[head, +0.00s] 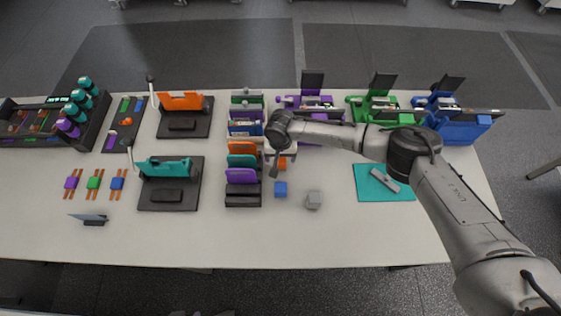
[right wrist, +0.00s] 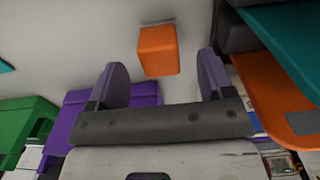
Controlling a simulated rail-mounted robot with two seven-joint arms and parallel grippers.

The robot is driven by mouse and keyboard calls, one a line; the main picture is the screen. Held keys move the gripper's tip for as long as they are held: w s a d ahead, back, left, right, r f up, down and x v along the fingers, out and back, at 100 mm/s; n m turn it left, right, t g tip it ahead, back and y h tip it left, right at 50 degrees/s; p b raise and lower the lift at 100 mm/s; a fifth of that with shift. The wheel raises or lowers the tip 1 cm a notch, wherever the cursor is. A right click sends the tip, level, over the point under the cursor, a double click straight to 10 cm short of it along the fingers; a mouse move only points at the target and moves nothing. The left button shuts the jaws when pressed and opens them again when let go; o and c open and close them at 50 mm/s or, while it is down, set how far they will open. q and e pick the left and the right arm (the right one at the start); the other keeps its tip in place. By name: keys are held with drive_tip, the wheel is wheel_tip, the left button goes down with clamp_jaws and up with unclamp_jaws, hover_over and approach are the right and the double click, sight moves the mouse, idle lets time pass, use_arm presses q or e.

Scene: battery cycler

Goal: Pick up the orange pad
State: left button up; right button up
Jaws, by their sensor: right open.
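The orange pad (head: 283,164) is a small block on the white table, partly hidden by my right arm in the head view. In the right wrist view the orange pad (right wrist: 158,48) shows whole, just beyond the fingertips and between their lines. My right gripper (right wrist: 160,68) is open, with its two purple-grey fingers apart and nothing between them. In the head view the right gripper (head: 277,166) is over the table beside the pad, and its fingers are hard to make out. My left gripper is not in view.
A blue block (head: 280,189) and a grey block (head: 313,200) lie nearer the front. A rack of coloured plates (head: 243,193) stands close on the left. A teal mat (head: 386,190) lies to the right. The front middle of the table is clear.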

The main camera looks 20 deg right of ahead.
sight(280, 159)
drive_tip(key=shift+f, duration=1.65)
drive_tip(key=c, duration=1)
drive_tip(key=shift+r, duration=0.1)
